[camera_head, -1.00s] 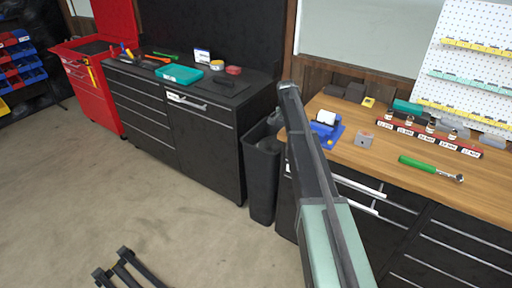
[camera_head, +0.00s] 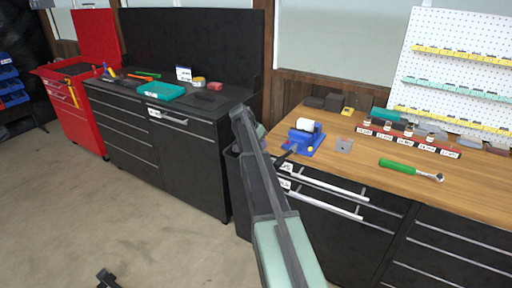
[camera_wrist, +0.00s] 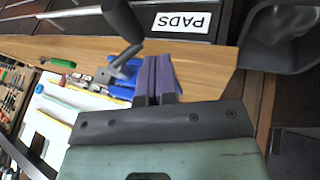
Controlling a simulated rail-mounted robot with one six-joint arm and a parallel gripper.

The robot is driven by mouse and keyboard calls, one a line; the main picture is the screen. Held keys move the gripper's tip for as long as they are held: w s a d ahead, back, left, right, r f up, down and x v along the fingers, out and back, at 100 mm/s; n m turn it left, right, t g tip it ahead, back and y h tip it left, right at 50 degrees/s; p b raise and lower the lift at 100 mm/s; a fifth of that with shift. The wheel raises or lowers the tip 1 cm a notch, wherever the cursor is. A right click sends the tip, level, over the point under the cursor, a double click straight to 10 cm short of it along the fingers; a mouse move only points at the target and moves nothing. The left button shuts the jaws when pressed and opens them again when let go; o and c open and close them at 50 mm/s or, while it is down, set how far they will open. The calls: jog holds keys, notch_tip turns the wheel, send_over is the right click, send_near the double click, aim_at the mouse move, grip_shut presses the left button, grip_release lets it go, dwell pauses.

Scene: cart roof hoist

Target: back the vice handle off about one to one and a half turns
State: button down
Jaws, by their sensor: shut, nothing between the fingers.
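The blue vice (camera_head: 305,138) stands near the left front edge of the wooden bench top, with a white piece (camera_head: 307,125) at its top. In the wrist view the vice (camera_wrist: 122,90) is partly hidden behind my fingers. Its handle seems to be the dark rod (camera_wrist: 121,20) with a grey part (camera_wrist: 122,68) towards the vice. My gripper (camera_wrist: 156,60) has its two purplish fingers together, with nothing between them. The fingers appear beside the dark rod, apart from it in the picture; depth is hard to judge. In the head view my arm hides the gripper.
A drawer label reading PADS (camera_wrist: 182,22) shows below the bench edge. A black bin (camera_wrist: 285,40) stands beside the bench. Open floor (camera_head: 130,215) lies left.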

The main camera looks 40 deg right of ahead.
aim_at(288, 154)
jog(key=s+d+f+b, duration=0.2)
jog(key=s+f, duration=0.1)
jog(key=f, duration=0.1)
jog(key=shift+s+d, duration=0.4)
jog(key=shift+s+f+b, duration=0.15)
jog(key=shift+f+b, duration=0.5)
jog(key=shift+b, duration=0.2)
